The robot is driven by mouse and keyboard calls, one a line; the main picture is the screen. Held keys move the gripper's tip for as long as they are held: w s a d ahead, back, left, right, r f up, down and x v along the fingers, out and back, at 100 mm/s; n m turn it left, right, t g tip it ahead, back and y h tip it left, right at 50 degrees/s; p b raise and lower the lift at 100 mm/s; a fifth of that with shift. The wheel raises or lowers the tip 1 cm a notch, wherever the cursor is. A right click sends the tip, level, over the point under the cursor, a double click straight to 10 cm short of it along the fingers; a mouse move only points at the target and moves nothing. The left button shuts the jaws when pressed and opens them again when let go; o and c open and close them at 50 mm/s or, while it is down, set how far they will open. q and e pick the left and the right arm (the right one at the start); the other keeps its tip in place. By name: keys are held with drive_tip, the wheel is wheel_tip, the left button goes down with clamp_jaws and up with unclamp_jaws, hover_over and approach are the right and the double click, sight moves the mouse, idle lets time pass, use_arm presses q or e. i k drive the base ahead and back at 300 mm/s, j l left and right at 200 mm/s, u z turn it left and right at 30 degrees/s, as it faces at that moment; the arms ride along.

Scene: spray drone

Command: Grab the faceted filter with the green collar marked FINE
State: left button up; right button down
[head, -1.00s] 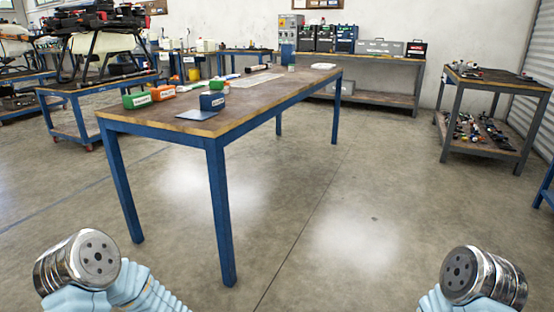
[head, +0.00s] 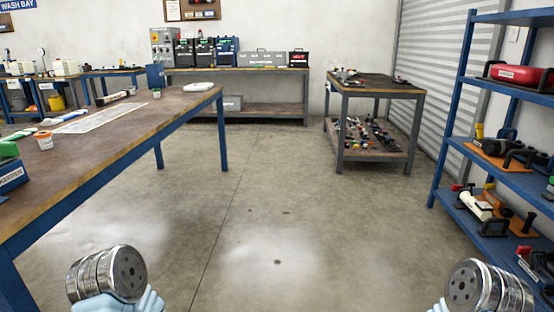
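I cannot make out a faceted filter with a green collar marked FINE in this view. Small parts (head: 368,135) in several colours lie on the lower shelf of the grey cart, too small to tell apart. The silver round joints of my two arms show at the bottom left and bottom right, over the floor and away from any object. The fingers of both grippers are not in view.
A grey cart (head: 375,88) stands ahead right. Blue shelves (head: 515,177) stand at right. A bench (head: 262,112) lines the back wall. The middle floor is clear.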

sight(157, 91)
drive_tip(key=i+z, duration=0.15)
drive_tip(key=i, duration=2.25)
drive_tip(key=i+u, duration=0.15)
drive_tip(key=i, duration=0.55)
drive_tip(key=i+l+u, duration=0.1)
drive_tip(key=i, duration=0.55)
drive_tip(key=i+l+u, duration=0.15)
drive_tip(key=i, duration=0.55)
drive_tip(key=l, duration=0.1)
